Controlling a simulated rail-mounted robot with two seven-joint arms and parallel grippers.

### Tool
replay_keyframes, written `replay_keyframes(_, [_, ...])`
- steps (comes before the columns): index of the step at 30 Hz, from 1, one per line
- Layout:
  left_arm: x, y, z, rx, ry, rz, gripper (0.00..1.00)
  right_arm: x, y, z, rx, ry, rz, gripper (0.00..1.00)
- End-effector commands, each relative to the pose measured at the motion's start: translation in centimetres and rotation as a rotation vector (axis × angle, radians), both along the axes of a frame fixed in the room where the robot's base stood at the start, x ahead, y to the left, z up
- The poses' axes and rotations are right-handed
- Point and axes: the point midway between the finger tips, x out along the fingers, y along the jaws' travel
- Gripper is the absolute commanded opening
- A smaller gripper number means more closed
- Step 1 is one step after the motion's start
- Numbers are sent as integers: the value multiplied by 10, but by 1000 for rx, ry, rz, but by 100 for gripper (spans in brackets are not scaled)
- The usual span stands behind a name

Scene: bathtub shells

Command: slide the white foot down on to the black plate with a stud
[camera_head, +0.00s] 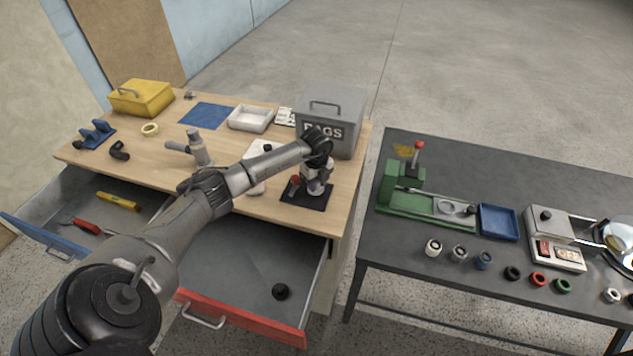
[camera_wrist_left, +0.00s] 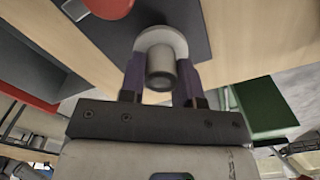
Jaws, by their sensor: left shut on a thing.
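The white foot (camera_wrist_left: 160,60), a round flange with a short grey-white tube, is between the two dark fingers of my left gripper (camera_wrist_left: 160,85), which is shut on it. In the head view my left gripper (camera_head: 316,184) is over the black plate (camera_head: 303,199) near the front right of the wooden bench. The plate also shows behind the foot in the left wrist view (camera_wrist_left: 190,22). The stud is hidden, and I cannot tell whether the foot touches the plate. My right gripper is not in view.
A red knob (camera_head: 294,180) stands at the plate's left side. A grey rags box (camera_head: 335,112) is close behind the gripper. Two drawers are open below, one with a red front (camera_head: 240,318). A dark table with a green press (camera_head: 400,190) stands to the right.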

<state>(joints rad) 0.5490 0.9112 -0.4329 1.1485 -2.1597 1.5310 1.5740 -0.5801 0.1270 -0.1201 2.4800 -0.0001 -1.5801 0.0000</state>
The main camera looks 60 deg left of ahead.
Motion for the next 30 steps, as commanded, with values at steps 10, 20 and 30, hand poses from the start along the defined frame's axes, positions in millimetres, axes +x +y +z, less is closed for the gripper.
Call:
replay_keyframes(10, [0, 0, -7, 0, 0, 0, 7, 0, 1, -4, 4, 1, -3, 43])
replay_keyframes(20, [0, 0, -11, 0, -1, 0, 7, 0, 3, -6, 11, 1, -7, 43])
replay_keyframes(30, [0, 0, -11, 0, -1, 0, 35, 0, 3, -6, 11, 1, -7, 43])
